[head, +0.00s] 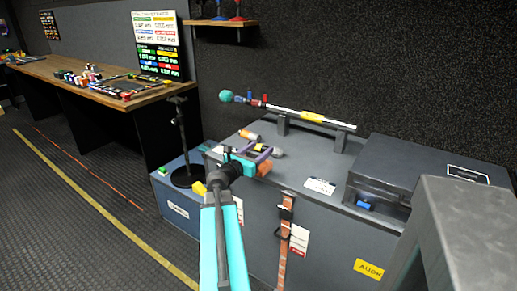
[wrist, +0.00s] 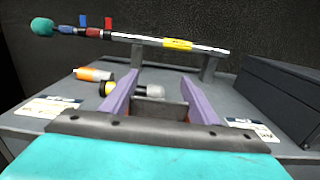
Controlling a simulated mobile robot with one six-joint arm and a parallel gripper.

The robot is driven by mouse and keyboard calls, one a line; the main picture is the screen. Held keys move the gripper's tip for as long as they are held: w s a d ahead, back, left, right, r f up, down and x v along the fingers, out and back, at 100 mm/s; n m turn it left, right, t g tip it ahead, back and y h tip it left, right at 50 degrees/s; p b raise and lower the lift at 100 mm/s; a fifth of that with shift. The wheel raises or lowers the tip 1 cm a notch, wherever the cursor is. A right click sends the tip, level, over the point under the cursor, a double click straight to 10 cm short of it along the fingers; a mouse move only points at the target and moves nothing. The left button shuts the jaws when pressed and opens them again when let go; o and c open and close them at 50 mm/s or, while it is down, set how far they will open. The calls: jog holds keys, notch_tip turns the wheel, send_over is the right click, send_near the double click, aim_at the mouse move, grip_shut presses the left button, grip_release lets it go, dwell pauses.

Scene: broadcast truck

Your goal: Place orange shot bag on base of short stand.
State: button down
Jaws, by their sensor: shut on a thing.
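The orange shot bag (head: 264,168) hangs at the fingertips of my gripper (head: 257,157) in the head view, over the front edge of the grey case. In the wrist view my gripper (wrist: 160,80) has its two purple fingers on either side of a dark grey-brown piece (wrist: 162,110); most of the bag is hidden there. The short stand (head: 180,130) is a black pole on a round black base (head: 188,177). It stands upright on the lower blue case, left of my gripper. The visible part of its base is bare.
The grey case top (head: 320,166) holds an orange-white cylinder (head: 249,135), a grey-headed microphone (head: 270,150) and a boom pole (head: 305,115) on two supports. A dark box (head: 420,170) is at right. A yellow block (head: 199,189) lies near the stand's base.

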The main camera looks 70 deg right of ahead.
jog(key=shift+s+a+r+p, duration=0.15)
jog(key=shift+a, duration=0.3)
jog(key=shift+s+a+r+p, duration=0.15)
jog(key=shift+a, duration=0.3)
jog(key=a+p, duration=0.1)
jog(key=p, duration=0.2)
jog(key=shift+s+a, duration=0.25)
jog(key=shift+a, duration=0.15)
jog(key=shift+a+p, duration=0.15)
jog(key=shift+p, duration=0.15)
